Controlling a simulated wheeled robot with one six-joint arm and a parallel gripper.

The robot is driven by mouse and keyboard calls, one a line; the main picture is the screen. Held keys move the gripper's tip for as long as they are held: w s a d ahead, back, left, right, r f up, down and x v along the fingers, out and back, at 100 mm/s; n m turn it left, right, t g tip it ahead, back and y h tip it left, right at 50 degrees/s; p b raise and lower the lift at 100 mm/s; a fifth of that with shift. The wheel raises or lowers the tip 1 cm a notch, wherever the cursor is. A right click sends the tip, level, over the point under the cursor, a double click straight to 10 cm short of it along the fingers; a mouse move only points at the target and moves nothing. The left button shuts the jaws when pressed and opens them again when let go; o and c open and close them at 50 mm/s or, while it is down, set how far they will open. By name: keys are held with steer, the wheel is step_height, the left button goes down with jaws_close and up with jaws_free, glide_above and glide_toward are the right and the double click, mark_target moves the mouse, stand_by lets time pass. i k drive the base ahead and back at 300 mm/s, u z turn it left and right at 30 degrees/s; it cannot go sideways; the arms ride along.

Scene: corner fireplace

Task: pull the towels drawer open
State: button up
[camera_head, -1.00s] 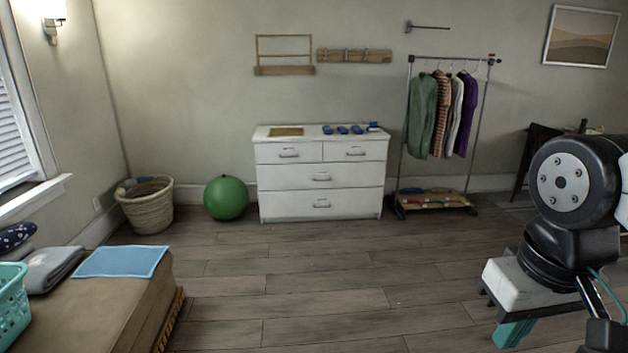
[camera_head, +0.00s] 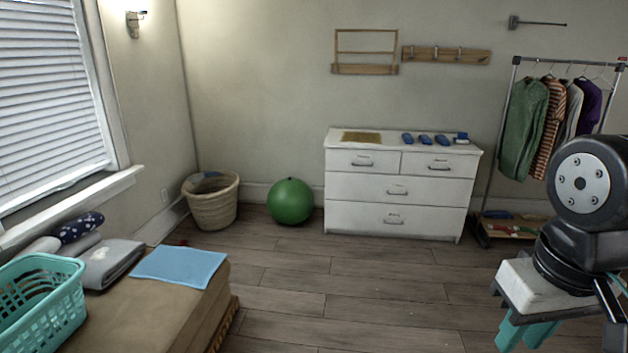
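A white dresser (camera_head: 342,187) stands against the far wall, with two small drawers on top and two wide drawers below. All its drawers are shut and each has a metal handle. I cannot tell which one is the towels drawer; no label is readable. My gripper (camera_head: 525,336) shows at the lower right as teal fingers below a white and black body. It is well apart from the dresser, on the near side of the floor. The fingertips are small and partly cut off by the bottom edge, so their opening is unclear.
A green ball (camera_head: 290,201) and a wicker basket (camera_head: 211,202) stand left of the dresser. A clothes rack (camera_head: 489,150) stands to its right. A brown ottoman (camera_head: 140,315) with a blue cloth (camera_head: 179,266) and a teal laundry basket (camera_head: 45,300) fills the lower left. The middle floor is clear.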

mark_target(370, 187)
steer(key=u, duration=0.2)
steer(key=i, duration=2.1)
steer(key=z, duration=0.45)
steer(key=i, duration=1.9)
steer(key=z, duration=0.6)
steer(key=i, duration=0.35)
steer(key=z, duration=0.15)
